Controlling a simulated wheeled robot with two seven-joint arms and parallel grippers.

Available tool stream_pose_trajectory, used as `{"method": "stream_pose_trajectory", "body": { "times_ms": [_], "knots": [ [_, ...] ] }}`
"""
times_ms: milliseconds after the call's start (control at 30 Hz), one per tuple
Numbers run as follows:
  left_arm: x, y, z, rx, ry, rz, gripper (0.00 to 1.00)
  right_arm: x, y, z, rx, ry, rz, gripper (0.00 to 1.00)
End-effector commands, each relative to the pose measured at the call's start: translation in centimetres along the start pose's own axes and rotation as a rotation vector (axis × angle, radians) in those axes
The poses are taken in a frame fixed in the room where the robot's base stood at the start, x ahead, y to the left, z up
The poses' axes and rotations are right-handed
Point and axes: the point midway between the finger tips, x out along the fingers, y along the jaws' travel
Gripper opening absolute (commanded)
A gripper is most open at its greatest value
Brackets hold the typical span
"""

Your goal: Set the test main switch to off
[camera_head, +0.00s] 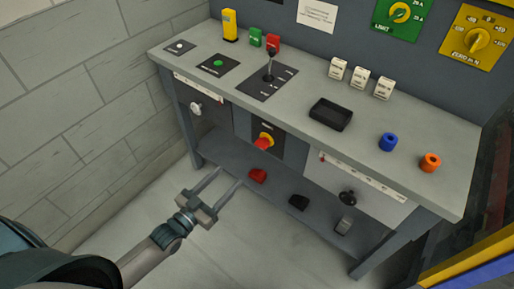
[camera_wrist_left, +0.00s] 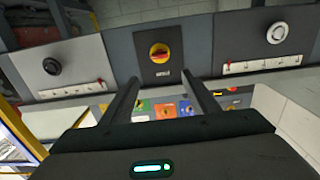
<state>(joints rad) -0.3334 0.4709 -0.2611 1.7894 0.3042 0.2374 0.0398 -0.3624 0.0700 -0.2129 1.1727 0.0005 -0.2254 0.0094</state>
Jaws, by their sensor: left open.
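A rotary switch with a red handle on a yellow base (camera_head: 266,139) sits on the dark middle panel of the bench front. I take it to be the test main switch. It also shows in the left wrist view (camera_wrist_left: 160,53), near the top middle, with its label upside down; I cannot read its setting. My left gripper (camera_head: 229,177) is open and empty, in front of and below the switch, apart from it. In the left wrist view its two fingers (camera_wrist_left: 160,82) point toward the switch panel, with the switch lying between their lines. My right gripper is not in view.
Red (camera_head: 258,175) and black (camera_head: 299,202) pedals are low under the bench. The floor before it looks clear.

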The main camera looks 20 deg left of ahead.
Motion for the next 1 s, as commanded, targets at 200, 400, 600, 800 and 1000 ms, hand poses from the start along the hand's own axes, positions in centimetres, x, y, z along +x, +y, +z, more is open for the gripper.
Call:
{"method": "stream_pose_trajectory", "body": {
  "times_ms": [200, 400, 600, 800, 1000],
  "knots": [
    [2.8, 0.0, -0.2, 0.0, 0.002, -0.001, 0.55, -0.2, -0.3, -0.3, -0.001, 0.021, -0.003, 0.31],
    [6.1, 0.0, -0.2, 0.0, 0.002, -0.001, 0.55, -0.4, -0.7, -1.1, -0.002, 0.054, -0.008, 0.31],
    [9.6, 0.0, -0.2, 0.001, 0.001, -0.001, 0.55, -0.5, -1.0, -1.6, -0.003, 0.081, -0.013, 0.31],
    [12.9, 0.0, -0.1, 0.001, 0.0, -0.001, 0.55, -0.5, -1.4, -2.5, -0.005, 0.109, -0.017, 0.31],
    [15.3, 0.0, 0.0, 0.0, -0.001, 0.0, 0.55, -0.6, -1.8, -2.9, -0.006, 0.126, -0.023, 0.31]
  ]
}}
